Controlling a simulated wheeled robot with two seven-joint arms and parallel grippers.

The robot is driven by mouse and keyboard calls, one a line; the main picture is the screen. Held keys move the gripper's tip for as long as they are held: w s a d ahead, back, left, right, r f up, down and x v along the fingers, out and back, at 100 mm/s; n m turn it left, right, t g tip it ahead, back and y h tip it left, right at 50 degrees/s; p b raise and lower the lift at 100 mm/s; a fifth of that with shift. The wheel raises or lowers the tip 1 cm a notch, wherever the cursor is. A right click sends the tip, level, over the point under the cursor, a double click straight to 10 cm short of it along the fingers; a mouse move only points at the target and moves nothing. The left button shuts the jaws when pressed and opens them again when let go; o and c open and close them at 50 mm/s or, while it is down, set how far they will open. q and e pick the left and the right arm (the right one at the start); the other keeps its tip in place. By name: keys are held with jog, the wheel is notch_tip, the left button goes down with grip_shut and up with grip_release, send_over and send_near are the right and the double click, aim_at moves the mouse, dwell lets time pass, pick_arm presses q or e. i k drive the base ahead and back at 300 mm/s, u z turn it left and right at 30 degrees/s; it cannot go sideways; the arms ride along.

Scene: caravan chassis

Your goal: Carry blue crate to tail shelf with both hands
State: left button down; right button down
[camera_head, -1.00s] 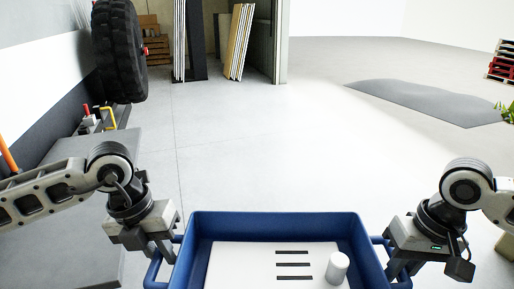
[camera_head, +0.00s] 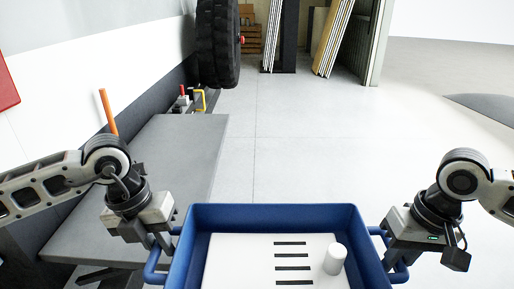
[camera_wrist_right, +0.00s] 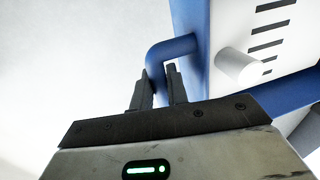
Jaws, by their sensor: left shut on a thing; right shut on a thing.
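The blue crate (camera_head: 275,212) is held in front of me at the bottom of the head view, about level. A white panel with black slots and a white cylinder (camera_head: 335,259) are inside it. My left gripper (camera_head: 160,244) is shut on the crate's left handle. My right gripper (camera_head: 392,262) is shut on its right handle; the right wrist view shows the fingers (camera_wrist_right: 158,88) around the blue handle (camera_wrist_right: 172,48). A grey shelf (camera_head: 165,160), likely the tail shelf, lies at the left, partly behind my left arm. The crate's near end is out of view.
A black tyre (camera_head: 217,42) stands beyond the shelf along the white wall. An orange post (camera_head: 108,112) and small red and yellow fittings (camera_head: 200,100) stand by the shelf. Leaning panels (camera_head: 332,38) are at the back. The floor ahead and right is clear.

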aim_at(169, 160)
jog(key=i, duration=2.9)
jog(key=u, duration=3)
